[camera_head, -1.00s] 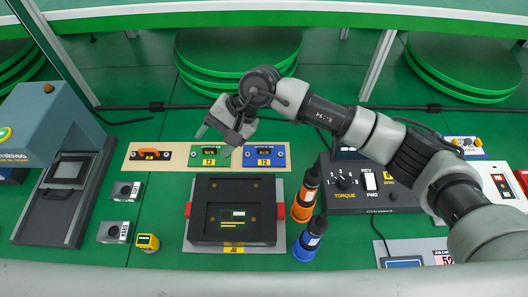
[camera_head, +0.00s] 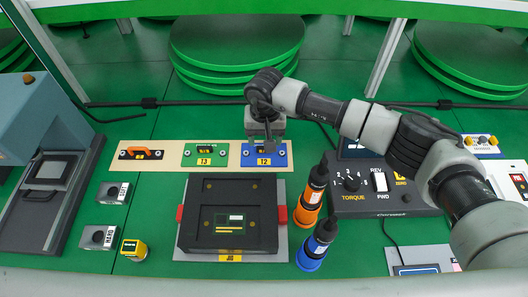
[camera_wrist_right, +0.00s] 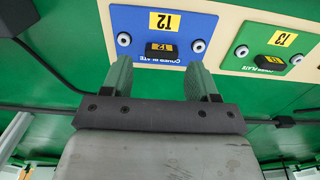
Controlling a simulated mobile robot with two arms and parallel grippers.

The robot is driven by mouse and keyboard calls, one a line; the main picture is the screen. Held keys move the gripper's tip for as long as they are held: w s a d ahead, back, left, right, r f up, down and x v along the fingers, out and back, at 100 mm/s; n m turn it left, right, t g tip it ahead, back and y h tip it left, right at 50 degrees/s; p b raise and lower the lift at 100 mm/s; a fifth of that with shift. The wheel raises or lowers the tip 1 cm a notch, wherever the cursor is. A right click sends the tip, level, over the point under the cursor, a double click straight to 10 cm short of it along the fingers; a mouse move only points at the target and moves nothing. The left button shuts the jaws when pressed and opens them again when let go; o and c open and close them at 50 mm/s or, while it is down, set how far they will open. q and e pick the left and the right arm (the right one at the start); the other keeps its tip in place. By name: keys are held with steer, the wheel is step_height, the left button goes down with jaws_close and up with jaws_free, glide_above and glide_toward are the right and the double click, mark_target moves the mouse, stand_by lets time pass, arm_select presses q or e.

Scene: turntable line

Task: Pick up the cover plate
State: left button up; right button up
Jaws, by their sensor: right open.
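A blue cover plate (camera_head: 279,160) labelled T2 lies on the beige strip at its right end. A green cover plate (camera_head: 189,158) labelled T3 lies to its left. In the wrist view the blue plate (camera_wrist_right: 185,36) shows a black knob and two round fasteners; the green plate (camera_wrist_right: 245,56) is at right. My right gripper (camera_head: 268,146) hangs over the blue plate and covers part of it in the head view. In the wrist view its two green fingers (camera_wrist_right: 158,78) are apart and empty, pointing toward the blue plate's knob. My left gripper is not in view.
A black jig (camera_head: 265,238) with red side clamps stands in front of the strip. An orange driver (camera_head: 306,211) and a blue driver (camera_head: 312,250) stand beside it. A torque control box (camera_head: 400,203) is at right. An orange handle (camera_head: 141,153) sits on the strip's left end.

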mark_target(257, 157)
step_height(257, 157, down, 5)
steer(key=shift+a+r+p, duration=0.15)
steer(key=shift+r+p, duration=0.05)
steer(key=shift+p, duration=0.25)
steer(key=c, duration=0.7)
steer(key=shift+w, duration=0.1)
steer(key=shift+c, duration=0.2)
steer(key=shift+r, duration=0.2)
